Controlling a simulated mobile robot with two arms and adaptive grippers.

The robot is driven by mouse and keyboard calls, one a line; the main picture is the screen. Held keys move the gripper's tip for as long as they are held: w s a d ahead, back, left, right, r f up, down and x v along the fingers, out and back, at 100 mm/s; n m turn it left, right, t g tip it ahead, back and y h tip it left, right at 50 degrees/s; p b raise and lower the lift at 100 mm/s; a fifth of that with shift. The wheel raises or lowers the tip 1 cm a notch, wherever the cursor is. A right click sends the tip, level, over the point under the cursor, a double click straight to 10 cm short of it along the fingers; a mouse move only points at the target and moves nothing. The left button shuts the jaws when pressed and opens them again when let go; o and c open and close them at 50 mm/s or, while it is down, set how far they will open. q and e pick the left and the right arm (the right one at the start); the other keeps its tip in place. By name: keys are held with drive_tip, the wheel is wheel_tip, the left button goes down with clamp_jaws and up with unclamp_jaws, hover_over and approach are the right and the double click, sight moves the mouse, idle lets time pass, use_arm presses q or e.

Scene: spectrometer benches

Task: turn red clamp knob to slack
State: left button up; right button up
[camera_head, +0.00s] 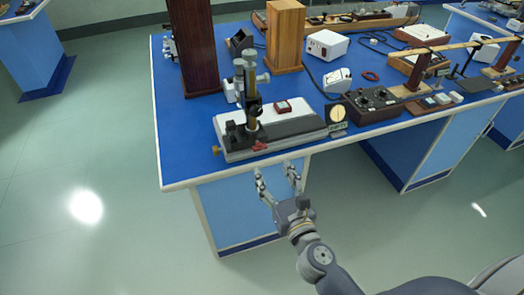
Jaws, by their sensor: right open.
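The red clamp knob (260,147) sits at the front edge of a grey and black instrument base (300,132), near the front left corner of the blue bench. A dark upright microscope-like column (252,95) stands on the base just behind the knob. My right gripper (278,174) is open and empty. Its two fingers point up toward the bench edge, in front of and below the knob in the picture, apart from it. Which way the knob is turned is too small to tell. My left gripper does not show.
The blue bench top (180,150) is bare at its front left corner. A dial on a small stand (338,115) and a dark control box (372,105) stand right of the instrument. A dark wooden pillar (194,50) and a lighter one (285,38) rise behind it.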

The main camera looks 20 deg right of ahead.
sight(261, 149)
drive_tip(key=w, duration=0.5)
drive_tip(key=w+p, duration=0.1)
drive_tip(key=w, duration=0.2)
drive_tip(key=shift+w+a, duration=0.2)
drive_tip(key=shift+a, duration=0.1)
drive_tip(key=shift+w, duration=0.55)
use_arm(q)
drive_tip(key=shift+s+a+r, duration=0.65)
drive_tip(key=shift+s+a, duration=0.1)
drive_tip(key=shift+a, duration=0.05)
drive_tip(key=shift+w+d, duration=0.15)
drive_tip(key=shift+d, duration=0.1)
use_arm(e)
drive_tip(key=c, duration=1.1)
